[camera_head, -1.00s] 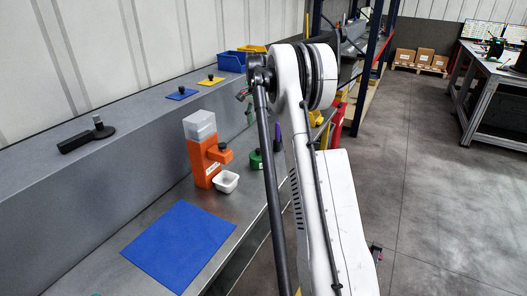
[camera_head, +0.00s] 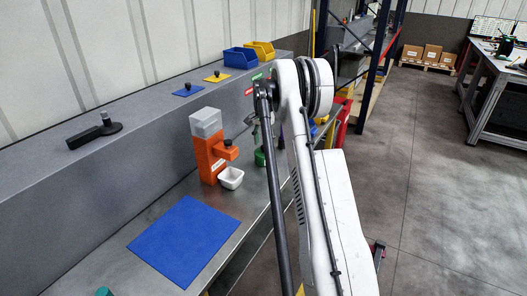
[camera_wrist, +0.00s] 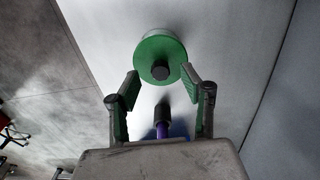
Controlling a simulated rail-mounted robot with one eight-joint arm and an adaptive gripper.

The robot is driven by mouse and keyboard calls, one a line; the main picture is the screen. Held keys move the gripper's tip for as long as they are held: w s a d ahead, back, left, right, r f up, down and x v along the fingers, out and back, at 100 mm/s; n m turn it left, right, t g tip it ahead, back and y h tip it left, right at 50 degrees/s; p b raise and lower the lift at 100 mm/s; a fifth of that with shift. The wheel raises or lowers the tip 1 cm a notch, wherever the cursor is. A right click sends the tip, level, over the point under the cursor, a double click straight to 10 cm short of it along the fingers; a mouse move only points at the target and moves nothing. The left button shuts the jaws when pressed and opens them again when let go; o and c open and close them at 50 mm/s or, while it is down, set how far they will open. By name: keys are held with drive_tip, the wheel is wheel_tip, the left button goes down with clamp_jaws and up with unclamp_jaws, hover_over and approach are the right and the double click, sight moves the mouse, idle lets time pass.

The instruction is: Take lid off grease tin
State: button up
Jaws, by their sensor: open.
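In the wrist view the tin's round green lid (camera_wrist: 149,55), with a dark knob (camera_wrist: 161,71) at its centre, sits on a pale rim. My gripper (camera_wrist: 160,79) is open and empty, its green-padded fingers spread to either side of the knob, near the lid's lower edge. I cannot tell the height between fingertips and knob. In the head view the green tin (camera_head: 259,157) is on the bench, partly hidden by my arm. My gripper is mostly hidden behind my arm there.
A purple, dark-topped object (camera_wrist: 162,118) stands below the lid in the wrist view. An orange dispenser (camera_head: 207,160) and white cup (camera_head: 231,178) stand left of the tin. A blue mat (camera_head: 185,240) lies nearer. Blue (camera_head: 240,58) and yellow (camera_head: 261,51) bins stand behind.

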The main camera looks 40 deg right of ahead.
sight(263, 149)
drive_tip(key=shift+f, duration=1.45)
drive_tip(key=c, duration=1)
drive_tip(key=shift+r, duration=0.1)
